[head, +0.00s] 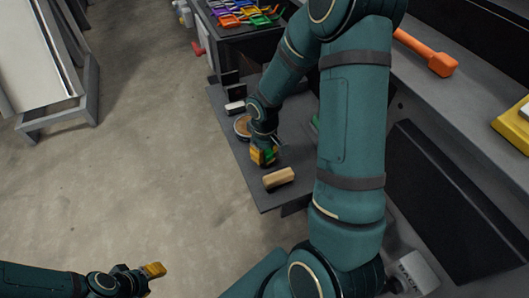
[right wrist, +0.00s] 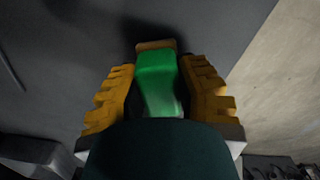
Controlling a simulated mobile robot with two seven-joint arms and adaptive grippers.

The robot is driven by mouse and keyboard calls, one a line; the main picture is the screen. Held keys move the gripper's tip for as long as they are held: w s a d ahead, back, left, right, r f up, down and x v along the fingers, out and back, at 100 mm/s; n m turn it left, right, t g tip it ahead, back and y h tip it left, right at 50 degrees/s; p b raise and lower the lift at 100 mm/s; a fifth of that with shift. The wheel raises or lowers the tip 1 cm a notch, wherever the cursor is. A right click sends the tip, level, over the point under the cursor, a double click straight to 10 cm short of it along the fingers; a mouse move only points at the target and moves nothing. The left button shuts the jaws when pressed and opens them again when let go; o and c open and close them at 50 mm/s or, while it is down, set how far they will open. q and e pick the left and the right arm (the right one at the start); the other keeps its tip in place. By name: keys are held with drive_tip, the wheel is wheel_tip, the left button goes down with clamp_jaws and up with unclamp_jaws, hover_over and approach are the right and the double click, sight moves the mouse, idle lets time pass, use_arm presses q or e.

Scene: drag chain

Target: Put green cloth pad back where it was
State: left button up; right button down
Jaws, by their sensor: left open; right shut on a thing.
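The green cloth pad (right wrist: 158,82) sits between the yellow fingers of my right gripper (right wrist: 160,95), which is shut on it. In the head view only a bit of green shows at my right gripper (head: 264,156), low over the dark grey shelf (head: 238,170). Whether the pad touches the shelf I cannot tell. My left gripper (head: 153,270) is open and empty above the floor at the lower left, far from the shelf.
A tan wooden block (head: 279,178) lies close to my right gripper, near the shelf's front edge. A round brown-topped item (head: 242,127) and a white-and-black block (head: 235,107) sit further back. A green bit (head: 315,122) shows beside my arm. Colourful trays (head: 240,14) stand behind.

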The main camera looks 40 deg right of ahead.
drive_tip(key=shift+f, duration=0.2)
drive_tip(key=c, duration=0.8)
unclamp_jaws()
drive_tip(key=shift+r, duration=0.1)
drive_tip(key=shift+r, duration=0.15)
wheel_tip(320, 180, up, 12)
drive_tip(key=p, duration=0.3)
drive_tip(key=s+a+f+m+y, duration=0.1)
drive_tip(key=s+a+f+y, duration=0.1)
drive_tip(key=a+f, duration=0.7)
drive_tip(key=s+a+f+m+t+y, duration=0.1)
drive_tip(key=s+a+f, duration=0.4)
drive_tip(key=a+f, duration=0.5)
drive_tip(key=a+y, duration=0.1)
drive_tip(key=a, duration=0.5)
drive_tip(key=shift+f+m+t, duration=0.25)
drive_tip(key=shift+m+t, duration=0.05)
